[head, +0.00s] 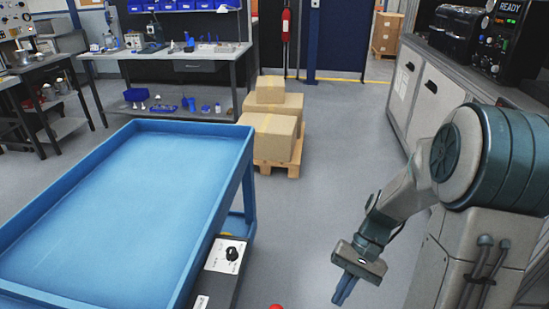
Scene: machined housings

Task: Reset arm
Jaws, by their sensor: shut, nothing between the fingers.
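My gripper (345,288) hangs in the lower right of the head view, pointing down over the grey floor. Its two blue-grey fingers are together, with nothing between them. My arm is bent, its large grey and teal joint at the right and the wrist reaching left and down. The gripper is to the right of the blue cart and apart from it. It touches nothing that I can see.
A blue cart (246,142) with an empty tray top fills the left. Boxes (271,130) on a pallet stand behind it. A workbench (165,52) with parts is at the back, and a cabinet (432,95) with equipment lines the right. Bare floor (335,150) lies between.

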